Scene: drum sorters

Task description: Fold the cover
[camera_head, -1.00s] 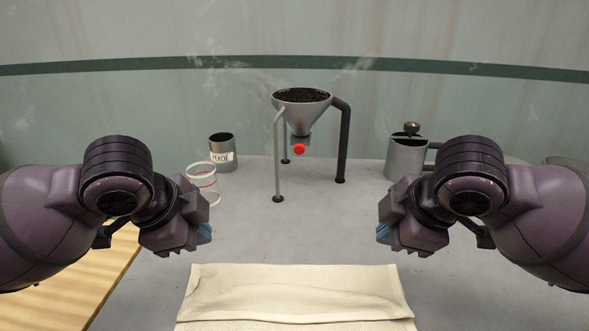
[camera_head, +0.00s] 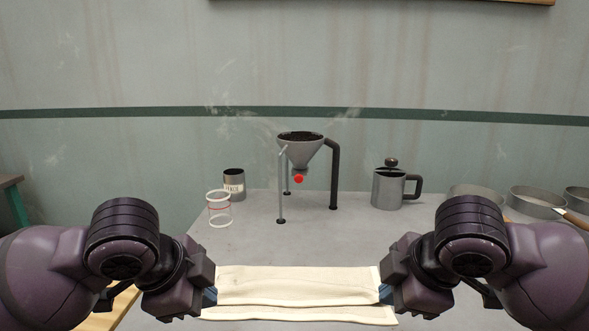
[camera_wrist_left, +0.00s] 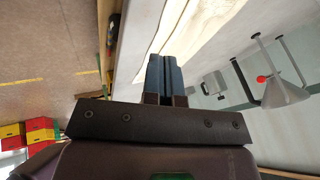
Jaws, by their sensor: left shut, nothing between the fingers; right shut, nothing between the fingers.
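The cover (camera_head: 300,285) is a cream cloth lying flat on the grey table in front of me, with a crease or fold edge running across it near its front. It also shows in the left wrist view (camera_wrist_left: 205,22). My left gripper (camera_head: 210,296) is at the cover's left end, with its blue fingers shut and empty. The same shut fingers show in the left wrist view (camera_wrist_left: 166,75), pointing along the cover's side. My right gripper (camera_head: 385,293) is at the cover's right end, shut and empty. I cannot tell whether either fingertip touches the cloth.
Behind the cover stand a funnel (camera_head: 301,152) on legs with a red ball (camera_head: 298,179) under it, a labelled tin (camera_head: 234,180), a clear ringed cylinder (camera_head: 219,210) and a lidded grey pot (camera_head: 388,190). Round pans (camera_head: 537,203) are at the right. The mid-table is clear.

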